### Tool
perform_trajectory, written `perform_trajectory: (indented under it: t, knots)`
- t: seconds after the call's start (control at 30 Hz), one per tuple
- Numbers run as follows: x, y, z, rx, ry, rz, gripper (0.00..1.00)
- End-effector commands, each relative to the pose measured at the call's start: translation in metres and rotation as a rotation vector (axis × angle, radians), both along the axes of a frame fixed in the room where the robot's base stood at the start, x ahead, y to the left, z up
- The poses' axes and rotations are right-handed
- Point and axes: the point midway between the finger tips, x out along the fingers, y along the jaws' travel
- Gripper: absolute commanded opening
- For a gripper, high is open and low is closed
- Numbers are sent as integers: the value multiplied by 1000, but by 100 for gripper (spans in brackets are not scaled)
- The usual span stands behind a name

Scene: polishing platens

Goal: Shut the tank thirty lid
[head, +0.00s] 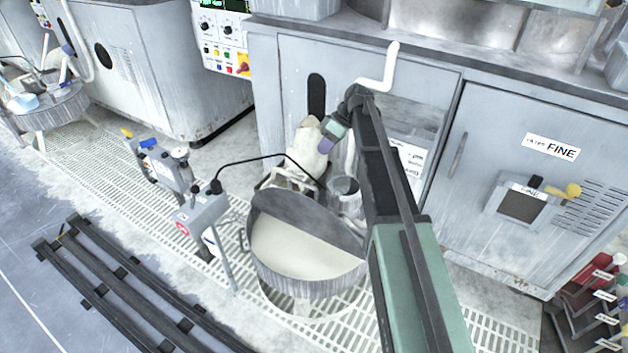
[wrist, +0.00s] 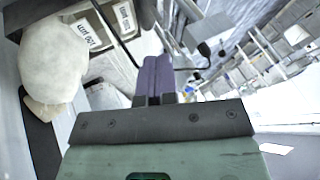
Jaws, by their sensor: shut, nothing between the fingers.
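A round grey tank (head: 262,272) with pale, milky liquid inside stands on the floor grating in the middle of the head view. A dark grey lid piece (head: 305,214) covers its back part, while its front part is uncovered. I cannot read a tank number on it. My gripper (head: 326,145) is beyond the tank, higher up, beside an off-white sack-like bundle (head: 307,150). It is apart from the lid. In the wrist view, its purple fingers (wrist: 154,76) are together with nothing between them.
A large grey cabinet marked FINE (head: 480,150) stands behind. A grey control box on a post (head: 202,212) stands left of the tank, with a black cable passing behind it. Dark rails (head: 130,285) lie at lower left. Another tank (head: 50,108) is at far left.

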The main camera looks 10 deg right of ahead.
Motion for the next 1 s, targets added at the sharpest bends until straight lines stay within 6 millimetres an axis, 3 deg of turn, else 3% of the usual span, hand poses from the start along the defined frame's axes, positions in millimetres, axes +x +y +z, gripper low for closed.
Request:
perform_trajectory:
  t: [0.27,0.63,1.0]
  knots:
    - [-2,9,-20,-2,1,-1,0]
    - [-6,48,-80,-3,2,-3,0]
    - [-7,55,-83,-3,2,-4,0]
